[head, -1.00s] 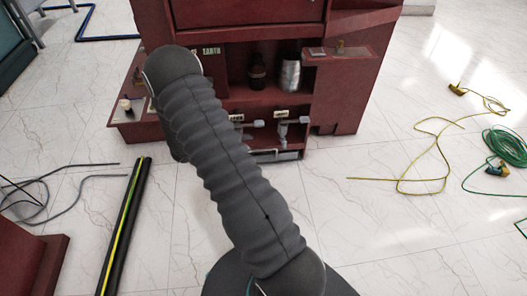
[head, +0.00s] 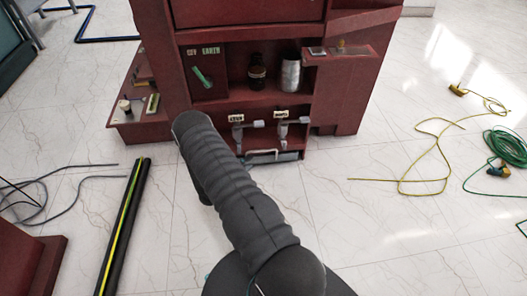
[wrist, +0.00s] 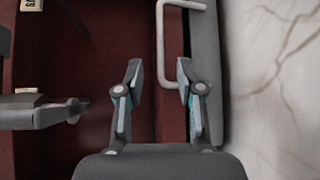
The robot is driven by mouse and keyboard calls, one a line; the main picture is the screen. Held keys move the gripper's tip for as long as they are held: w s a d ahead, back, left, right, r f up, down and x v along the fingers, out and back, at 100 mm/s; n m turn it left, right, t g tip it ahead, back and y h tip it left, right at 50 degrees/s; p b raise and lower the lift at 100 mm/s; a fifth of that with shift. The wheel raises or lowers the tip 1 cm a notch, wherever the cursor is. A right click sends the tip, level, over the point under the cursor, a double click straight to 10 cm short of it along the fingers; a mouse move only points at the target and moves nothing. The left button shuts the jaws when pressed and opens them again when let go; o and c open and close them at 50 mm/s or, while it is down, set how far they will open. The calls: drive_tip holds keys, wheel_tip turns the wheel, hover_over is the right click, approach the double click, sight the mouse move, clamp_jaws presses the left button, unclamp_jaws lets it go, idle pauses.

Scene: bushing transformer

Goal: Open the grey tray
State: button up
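The grey tray (head: 283,157) sits low at the bottom front of the red cabinet, with a pale bar handle (head: 262,152). In the wrist view the tray's grey front (wrist: 207,60) runs along the right, and the handle (wrist: 160,45) is a white U-shaped bar. My gripper (wrist: 160,75) is open, its two fingers apart. The lower end of the handle appears between the fingertips in the picture; I cannot tell whether it is between them in depth. No finger clearly touches it.
The red cabinet (head: 240,25) holds a dark bottle (head: 257,75) and a silver can (head: 290,75) on a shelf. Grey valve-like fittings (head: 283,128) stick out above the tray. A black and yellow bar (head: 125,225) lies left; yellow cable (head: 405,175) lies right.

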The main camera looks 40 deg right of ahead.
sight(264, 151)
drive_tip(key=x, duration=1.1)
drive_tip(key=shift+d, duration=0.2)
clamp_jaws()
